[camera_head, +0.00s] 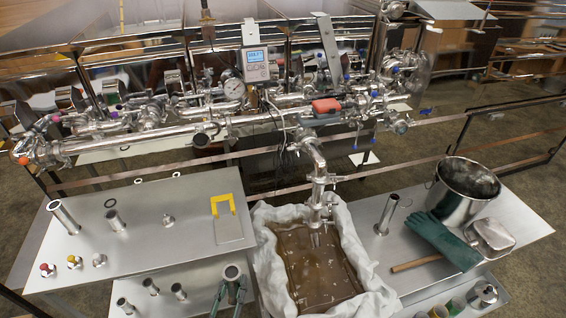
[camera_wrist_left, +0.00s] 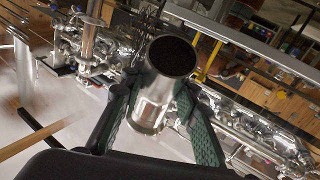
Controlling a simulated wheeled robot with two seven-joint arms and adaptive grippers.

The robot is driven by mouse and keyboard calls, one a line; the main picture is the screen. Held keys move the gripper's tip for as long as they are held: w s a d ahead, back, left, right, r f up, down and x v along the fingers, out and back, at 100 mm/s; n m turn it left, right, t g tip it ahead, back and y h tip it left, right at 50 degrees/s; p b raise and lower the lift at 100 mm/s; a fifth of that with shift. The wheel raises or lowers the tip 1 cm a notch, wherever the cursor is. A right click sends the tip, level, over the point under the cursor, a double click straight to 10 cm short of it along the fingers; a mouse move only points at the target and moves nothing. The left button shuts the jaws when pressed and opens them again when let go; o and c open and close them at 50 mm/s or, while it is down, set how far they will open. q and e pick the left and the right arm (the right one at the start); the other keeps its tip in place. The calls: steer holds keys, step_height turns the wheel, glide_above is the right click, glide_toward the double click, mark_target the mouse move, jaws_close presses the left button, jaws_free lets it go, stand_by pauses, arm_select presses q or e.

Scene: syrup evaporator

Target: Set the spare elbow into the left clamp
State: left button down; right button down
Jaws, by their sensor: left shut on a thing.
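My left gripper (camera_head: 232,287) is at the bottom of the head view, in front of the left steel table. It is shut on a short shiny steel pipe piece (camera_head: 232,272), which looks like the spare elbow. In the left wrist view the green-padded fingers (camera_wrist_left: 160,120) press on both sides of this piece (camera_wrist_left: 155,100). Its open dark mouth faces up, and any bend in it is hidden. I cannot pick out the left clamp for sure among the crowded fittings of the steel pipework (camera_head: 150,135). My right gripper is out of view.
The left table (camera_head: 150,235) bears several upright steel tubes and a yellow bracket (camera_head: 222,205). A cloth-lined pan of brown liquid (camera_head: 318,265) stands right of the gripper. Farther right are a steel pot (camera_head: 460,195) and green gloves (camera_head: 440,240).

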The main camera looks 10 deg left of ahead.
arm_select(q)
steer(key=shift+w+a+r+y, duration=0.15)
steer(key=shift+w+a+y, duration=0.15)
steer(key=shift+w, duration=0.1)
steer(key=w+a+n+y, duration=0.3)
steer(key=w+a+y, duration=0.1)
steer(key=w, duration=0.1)
steer(key=shift+a+g, duration=0.3)
steer(key=shift+a, duration=0.05)
steer(key=shift+w, duration=0.1)
steer(key=p+x, duration=0.4)
steer(key=x, duration=0.9)
steer(key=shift+a, duration=0.2)
steer(key=x, duration=0.5)
steer(key=shift+p, duration=0.4)
